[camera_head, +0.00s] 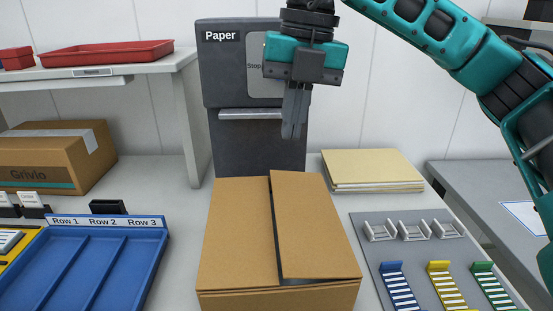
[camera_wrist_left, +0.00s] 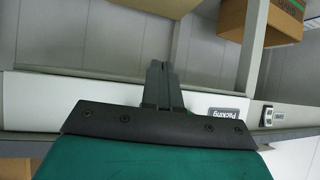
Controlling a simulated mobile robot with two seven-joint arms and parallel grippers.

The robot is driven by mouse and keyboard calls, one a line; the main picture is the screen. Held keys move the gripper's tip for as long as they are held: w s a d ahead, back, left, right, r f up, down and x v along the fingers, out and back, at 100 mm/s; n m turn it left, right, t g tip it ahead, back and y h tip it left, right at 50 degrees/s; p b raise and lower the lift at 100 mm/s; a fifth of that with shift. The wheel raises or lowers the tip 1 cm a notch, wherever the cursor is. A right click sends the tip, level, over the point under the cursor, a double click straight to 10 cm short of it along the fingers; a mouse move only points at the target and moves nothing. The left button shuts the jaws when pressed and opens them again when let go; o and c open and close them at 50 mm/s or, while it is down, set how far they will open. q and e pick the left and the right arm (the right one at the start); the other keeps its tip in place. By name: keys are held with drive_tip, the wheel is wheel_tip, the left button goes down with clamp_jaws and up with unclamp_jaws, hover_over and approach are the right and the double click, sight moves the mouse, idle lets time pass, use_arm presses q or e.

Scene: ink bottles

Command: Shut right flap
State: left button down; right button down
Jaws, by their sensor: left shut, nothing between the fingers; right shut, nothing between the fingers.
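A brown cardboard box (camera_head: 280,294) stands on the table at front centre. Its left flap (camera_head: 237,230) lies about flat across the top. Its right flap (camera_head: 314,228) is folded inward but sits slightly raised, with a narrow dark gap along its left and front edges. My right gripper (camera_head: 292,134) is shut and empty, pointing down above and behind the box's far edge, apart from the flaps. My left gripper (camera_wrist_left: 158,65) is shut and empty in the left wrist view. It is outside the head view, and neither flap can be made out in its own view.
A dark grey "Paper" dispenser (camera_head: 222,85) stands behind the box. A blue tray (camera_head: 60,265) lies to the left, with a taped carton (camera_head: 40,178) behind it. On the right are stacked tan sheets (camera_head: 370,167) and a grey mat (camera_head: 368,235) with coloured racks.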

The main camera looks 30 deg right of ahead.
sight(277, 212)
use_arm(q)
drive_tip(key=shift+d+f+b, duration=0.15)
drive_tip(key=shift+f+b, duration=0.25)
drive_tip(key=shift+b, duration=0.05)
use_arm(e)
drive_tip(key=f, duration=0.4)
drive_tip(key=a+f, duration=0.1)
drive_tip(key=f, duration=0.8)
drive_tip(key=shift+w+a, duration=0.3)
drive_tip(key=shift+a+f+b, duration=0.15)
drive_tip(key=shift+f+b, duration=0.35)
drive_tip(key=shift+b, duration=0.1)
drive_tip(key=shift+w+f, duration=0.1)
use_arm(q)
drive_tip(key=shift+w+d+f, duration=0.1)
drive_tip(key=shift+w+d, duration=0.15)
use_arm(e)
drive_tip(key=shift+r, duration=0.3)
